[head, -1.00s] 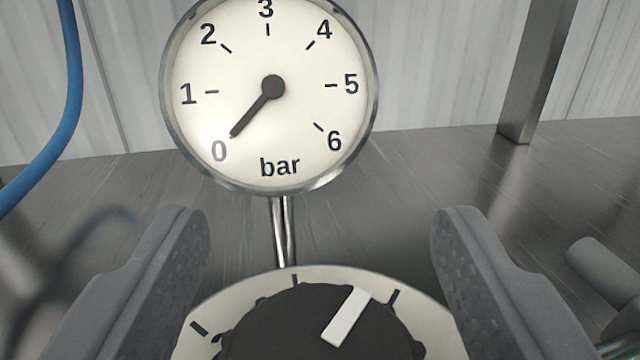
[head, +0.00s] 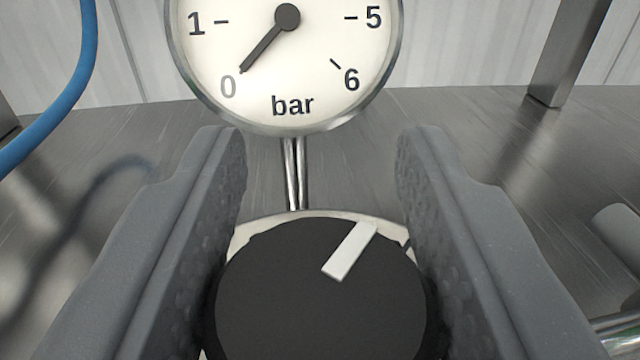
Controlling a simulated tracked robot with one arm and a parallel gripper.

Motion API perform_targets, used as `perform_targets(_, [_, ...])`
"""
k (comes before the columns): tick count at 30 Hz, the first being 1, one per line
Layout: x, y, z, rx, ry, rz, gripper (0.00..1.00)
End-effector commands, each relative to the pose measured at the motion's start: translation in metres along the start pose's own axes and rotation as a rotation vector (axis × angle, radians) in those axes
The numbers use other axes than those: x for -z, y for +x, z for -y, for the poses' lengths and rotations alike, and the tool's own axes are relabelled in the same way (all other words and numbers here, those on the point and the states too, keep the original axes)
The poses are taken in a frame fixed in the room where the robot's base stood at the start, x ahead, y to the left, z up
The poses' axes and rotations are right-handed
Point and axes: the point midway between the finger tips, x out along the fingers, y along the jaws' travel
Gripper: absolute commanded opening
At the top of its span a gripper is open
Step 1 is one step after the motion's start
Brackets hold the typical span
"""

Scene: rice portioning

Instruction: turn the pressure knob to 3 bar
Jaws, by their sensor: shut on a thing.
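The black pressure knob (head: 310,300) is at the bottom middle of the head view, with a white pointer bar (head: 349,251) tilted toward the upper right. A pale dial plate (head: 262,228) with tick marks shows partly behind it. My gripper (head: 320,250) is shut on the knob, one grey finger on each side. The round pressure gauge (head: 312,65) stands behind the knob on a thin metal stem (head: 294,174). Its needle (head: 264,46) points at 0 bar. The top of the gauge, with its middle numbers, is cut off by the frame.
A blue hose (head: 72,105) hangs at the left and casts a shadow on the metal surface (head: 150,130). A metal post (head: 566,55) stands at the back right. A grey cylindrical part (head: 618,228) lies at the right edge.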

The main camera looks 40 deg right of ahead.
Motion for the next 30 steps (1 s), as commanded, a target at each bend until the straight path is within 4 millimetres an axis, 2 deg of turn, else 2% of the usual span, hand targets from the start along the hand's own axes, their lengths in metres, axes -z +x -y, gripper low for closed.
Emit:
perform_targets(18, [-0.005,-0.001,0.006,0.446,-0.002,-0.001,0.16])
perform_targets(30, [-0.004,-0.003,0.009,0.632,-0.001,0.002,0.16])
